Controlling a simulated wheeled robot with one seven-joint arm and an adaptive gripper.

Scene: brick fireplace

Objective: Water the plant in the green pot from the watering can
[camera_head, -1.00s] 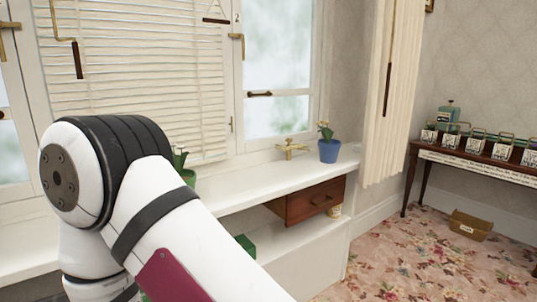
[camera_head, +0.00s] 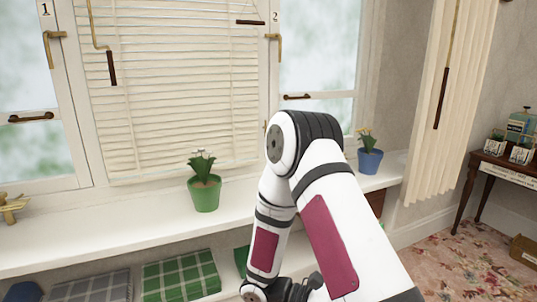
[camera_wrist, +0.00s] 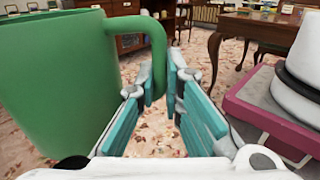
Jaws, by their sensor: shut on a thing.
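The green pot (camera_head: 205,195) with a leafy, pale-flowered plant (camera_head: 201,163) stands upright on the white window sill, left of my arm in the head view. In the wrist view, a large green vessel (camera_wrist: 50,80), which looks like the watering can, fills the left side. Its curved handle (camera_wrist: 158,50) runs down between the fingers of my gripper (camera_wrist: 160,90), which is shut on it. The spout is not visible. In the head view my gripper's fingers and the can are hidden below the picture edge, and my arm stands right of the green pot.
A blue pot (camera_head: 370,161) with a plant stands farther right on the sill (camera_head: 120,218). Folded checked cloths (camera_head: 180,277) lie on the shelf below.

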